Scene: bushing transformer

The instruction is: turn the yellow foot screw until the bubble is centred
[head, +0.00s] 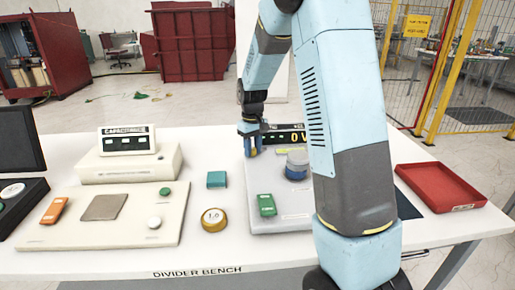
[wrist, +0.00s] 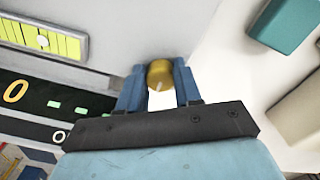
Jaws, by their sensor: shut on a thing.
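The yellow foot screw (wrist: 159,74) is a round knob with a pale mark on its face, in the wrist view. My gripper (wrist: 160,88) has its two blue fingers on either side of the screw and is shut on it. In the head view my gripper (head: 252,150) points down at the far left corner of the grey instrument base (head: 282,220). The yellow-green level vial (wrist: 42,38) with dark lines lies at the upper left of the wrist view. It also shows as a thin strip in the head view (head: 289,149). The bubble's exact position is too small to tell.
A black display (head: 286,136) stands behind the grey base. A round grey and blue part (head: 297,164) and a green block (head: 266,205) are on the base. A teal block (head: 216,179) and a brass weight (head: 213,219) lie to its left. A red tray (head: 440,186) is at right.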

